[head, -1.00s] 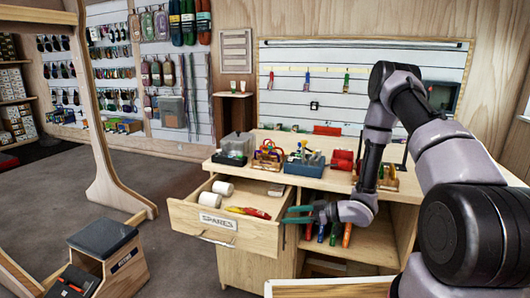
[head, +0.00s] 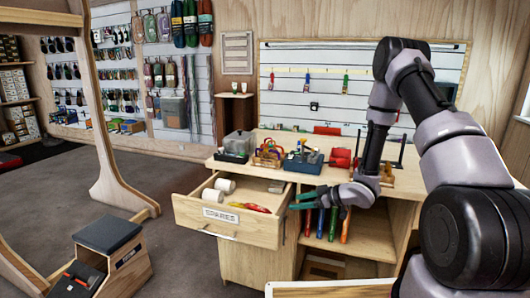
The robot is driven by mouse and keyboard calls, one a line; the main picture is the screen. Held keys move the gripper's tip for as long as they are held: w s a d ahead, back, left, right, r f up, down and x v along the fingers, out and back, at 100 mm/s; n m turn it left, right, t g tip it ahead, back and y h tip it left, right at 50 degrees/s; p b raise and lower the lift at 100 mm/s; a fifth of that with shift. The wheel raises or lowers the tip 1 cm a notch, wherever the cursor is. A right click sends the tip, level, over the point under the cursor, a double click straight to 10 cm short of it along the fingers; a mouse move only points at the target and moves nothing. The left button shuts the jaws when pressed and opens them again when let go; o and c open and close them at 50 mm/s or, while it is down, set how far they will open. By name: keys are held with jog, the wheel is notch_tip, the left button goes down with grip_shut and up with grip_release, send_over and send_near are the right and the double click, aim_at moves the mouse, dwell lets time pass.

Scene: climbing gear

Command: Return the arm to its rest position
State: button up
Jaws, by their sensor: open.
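My gripper (head: 308,199) shows in the head view at the right side of the open drawer, in front of the workbench. Its jaws are greenish, open and point left, with nothing seen between them. My arm (head: 440,130) comes in from the right edge, rises, bends, and drops down to the gripper. The drawer (head: 240,228), labelled SPARES, is pulled out below the gripper's left side. It holds white rolls (head: 213,195) and red and yellow items (head: 251,207).
The workbench (head: 340,178) carries a blue bin (head: 303,163), a rack with coloured gear (head: 268,156) and red items (head: 341,158). Coloured tools (head: 332,224) stand in the shelf below. A wooden step box (head: 110,255) is at the lower left. The floor between is clear.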

jog(key=w+d+r+m+t+h, duration=0.2)
jog(key=w+d+r+m+h, duration=0.15)
jog(key=d+r, duration=0.45)
jog(key=w+d+r+m+t+h, duration=0.15)
jog(key=d+r+h, duration=0.3)
jog(key=r, duration=0.65)
jog(key=s+d+r+m+h, duration=0.4)
jog(key=s+r+m, duration=0.3)
jog(key=r, duration=0.6)
jog(key=s+a+r+m+g+y, duration=0.1)
jog(key=s+r, duration=0.2)
jog(key=s, duration=0.5)
jog(key=s+a+r+m+g+y, duration=0.1)
jog(key=s+a+r+m, duration=0.1)
jog(key=s, duration=0.6)
jog(key=s+a+r+m+g, duration=0.1)
jog(key=s+r+m, duration=0.1)
jog(key=s, duration=0.7)
jog(key=shift+a+r+y, duration=0.15)
jog(key=shift+r+y, duration=0.25)
jog(key=shift+r, duration=0.45)
jog(key=shift+s, duration=0.1)
